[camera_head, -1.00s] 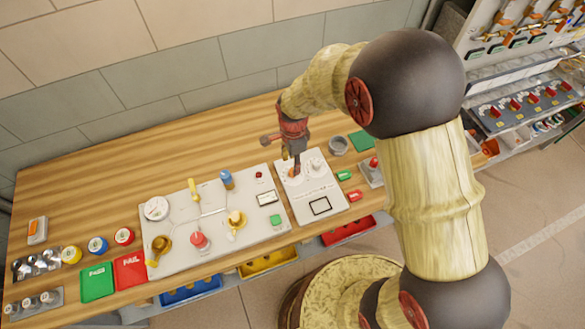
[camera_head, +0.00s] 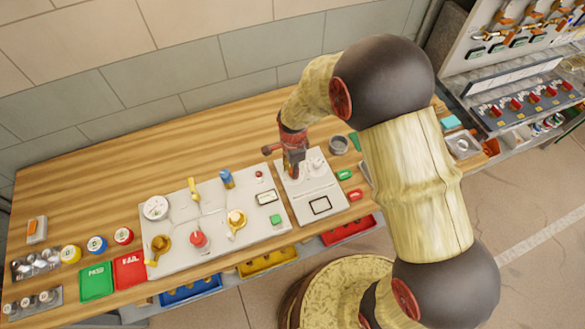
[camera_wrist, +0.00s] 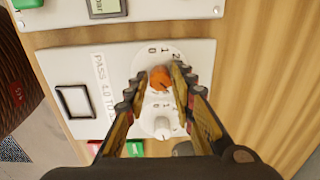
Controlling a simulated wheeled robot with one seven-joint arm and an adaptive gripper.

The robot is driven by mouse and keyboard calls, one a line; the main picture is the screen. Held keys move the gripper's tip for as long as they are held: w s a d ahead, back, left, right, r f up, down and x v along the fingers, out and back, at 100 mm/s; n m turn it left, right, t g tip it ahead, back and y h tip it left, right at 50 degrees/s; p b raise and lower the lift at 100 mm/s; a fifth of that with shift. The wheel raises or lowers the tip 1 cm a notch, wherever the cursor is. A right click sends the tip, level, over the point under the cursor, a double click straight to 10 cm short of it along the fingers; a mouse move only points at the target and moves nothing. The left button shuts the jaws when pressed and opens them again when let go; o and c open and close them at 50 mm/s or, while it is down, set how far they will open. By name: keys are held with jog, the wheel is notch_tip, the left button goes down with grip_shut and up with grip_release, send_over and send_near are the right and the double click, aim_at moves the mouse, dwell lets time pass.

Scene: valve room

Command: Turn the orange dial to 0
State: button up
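The orange dial (camera_wrist: 160,78) sits on a white round face on the white panel (camera_wrist: 60,60). Marks 0, 1 and 2 show beside it in the wrist view. Which mark it points to I cannot tell. My gripper (camera_wrist: 161,84) is open, with one finger on each side of the dial; whether the fingers touch it is unclear. In the head view my gripper (camera_head: 292,170) is over the panel (camera_head: 320,190) and hides the dial.
A white knob (camera_wrist: 162,125) is close to the orange dial on the same panel. A dark-framed square (camera_wrist: 75,101) is on the panel. Green (camera_head: 344,175) and red (camera_head: 355,195) blocks lie to the right. A larger white board (camera_head: 180,262) with valves stands to the left.

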grip_shut()
